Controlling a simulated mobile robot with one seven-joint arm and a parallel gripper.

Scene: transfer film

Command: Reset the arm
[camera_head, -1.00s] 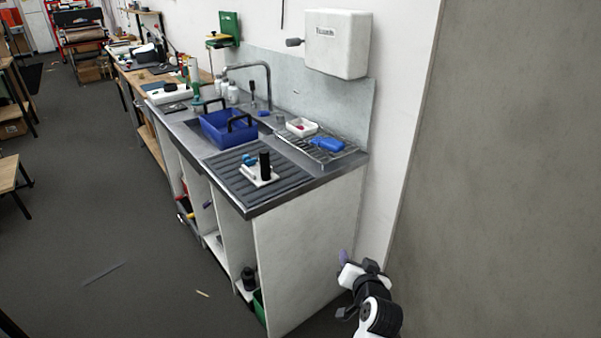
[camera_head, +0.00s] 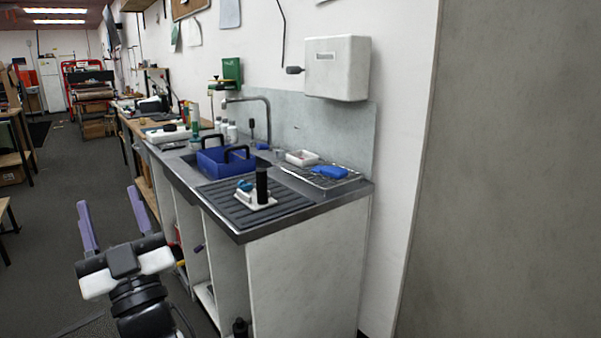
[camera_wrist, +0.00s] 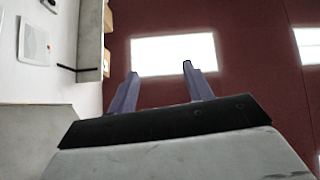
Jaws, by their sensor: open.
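My gripper (camera_head: 112,218) is raised in the lower left of the head view, in front of and to the left of the sink counter. Its two purple fingers stand apart and point up, with nothing between them. In the wrist view my gripper (camera_wrist: 157,90) also shows its fingers apart and empty. Behind them is a dark red ceiling with bright light panels (camera_wrist: 174,54). The rest of my arm is mostly cut off by the lower edge of the head view.
The sink counter (camera_head: 300,215) runs along the wall at centre. On it are a blue caddy (camera_head: 222,160), a white tray with a black bottle (camera_head: 262,186) and a wire rack with a blue item (camera_head: 330,171). A grey wall (camera_head: 510,170) fills the right. Floor (camera_head: 60,180) is open at left.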

